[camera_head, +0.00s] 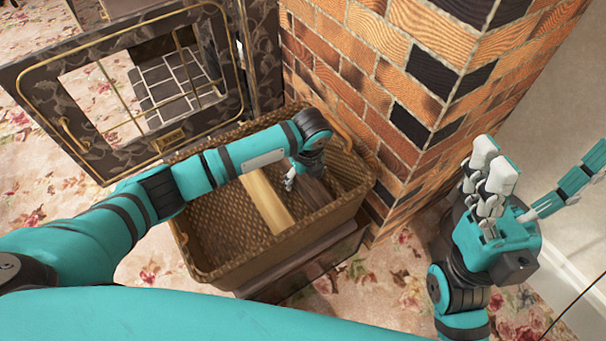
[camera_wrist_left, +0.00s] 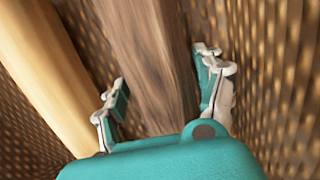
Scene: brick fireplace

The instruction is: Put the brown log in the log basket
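The brown log (camera_wrist_left: 152,60) is inside the wicker log basket (camera_head: 222,262), beside a pale log. In the head view the brown log (camera_head: 313,190) is partly covered by my left arm. My left gripper (camera_head: 291,180) reaches down into the basket at the log. In the left wrist view the fingers of my left gripper (camera_wrist_left: 163,85) are spread, one on each side of the brown log; whether they touch it is unclear. My right gripper (camera_head: 490,170) is raised at the right, away from the basket, with nothing visible in it; its finger gap cannot be judged.
The pale log (camera_head: 266,200) lies across the basket, left of the brown log. The brick fireplace column (camera_head: 390,100) stands close behind and right of the basket. An open stove door (camera_head: 85,150) with a brass handle stands at the left. Floral carpet (camera_head: 375,285) is clear in front.

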